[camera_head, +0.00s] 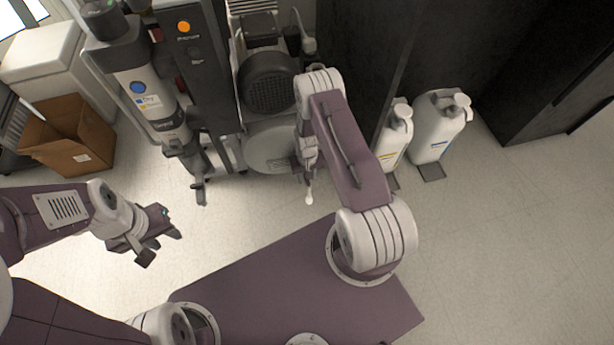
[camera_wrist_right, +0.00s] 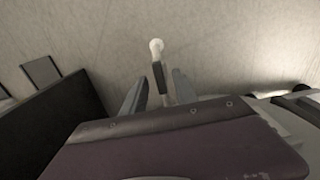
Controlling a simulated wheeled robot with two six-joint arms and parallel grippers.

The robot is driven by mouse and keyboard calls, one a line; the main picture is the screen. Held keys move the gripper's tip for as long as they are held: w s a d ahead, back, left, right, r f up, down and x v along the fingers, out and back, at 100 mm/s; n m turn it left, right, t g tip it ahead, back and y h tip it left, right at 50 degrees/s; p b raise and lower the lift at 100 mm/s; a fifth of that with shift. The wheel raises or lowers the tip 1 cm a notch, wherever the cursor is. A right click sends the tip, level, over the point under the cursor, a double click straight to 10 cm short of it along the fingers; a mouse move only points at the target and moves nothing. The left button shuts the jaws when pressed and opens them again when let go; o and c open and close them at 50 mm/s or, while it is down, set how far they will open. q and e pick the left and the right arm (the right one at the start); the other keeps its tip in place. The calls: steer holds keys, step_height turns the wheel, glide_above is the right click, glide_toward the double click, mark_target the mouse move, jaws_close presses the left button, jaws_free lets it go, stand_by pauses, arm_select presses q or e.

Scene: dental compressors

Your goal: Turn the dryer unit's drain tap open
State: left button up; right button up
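The dryer unit (camera_head: 150,100) is a grey and white cylinder with a blue dot at the upper left. A grey tap-like fitting (camera_head: 199,188) hangs at its lower end; I cannot tell its setting. My right gripper (camera_head: 309,174) is by the round compressor tank (camera_head: 268,148), apart from the dryer. In the right wrist view its two fingers (camera_wrist_right: 158,93) are open. A white-knobbed dark stem (camera_wrist_right: 157,62) shows between them, with gaps at both sides; the pale tip shows in the head view too. My left gripper (camera_head: 162,243) is open and empty, below and left of the dryer fitting.
Two white bottles (camera_head: 437,128) stand at the right by a dark cabinet (camera_head: 540,70). A dark panel (camera_head: 205,65) stands beside the dryer. A cardboard box (camera_head: 66,138) is at the left. The pale floor (camera_head: 510,240) at the right is clear.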

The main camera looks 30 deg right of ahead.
step_height(320, 180, up, 9)
steer(key=p, duration=0.5)
steer(key=shift+f, duration=0.15)
steer(key=s+a+r+n+p, duration=0.1)
steer(key=a+r, duration=0.1)
steer(key=r, duration=0.7)
steer(key=s+a+r+p, duration=0.1)
steer(key=a+r, duration=0.1)
steer(key=r, duration=0.7)
steer(key=s+a+r+n+t+p, duration=0.1)
steer(key=s+a+r, duration=0.3)
steer(key=s+r, duration=0.75)
step_height(320, 180, up, 38)
steer(key=p, duration=3.8)
steer(key=shift+w+d+r, duration=0.15)
steer(key=shift+d, duration=0.1)
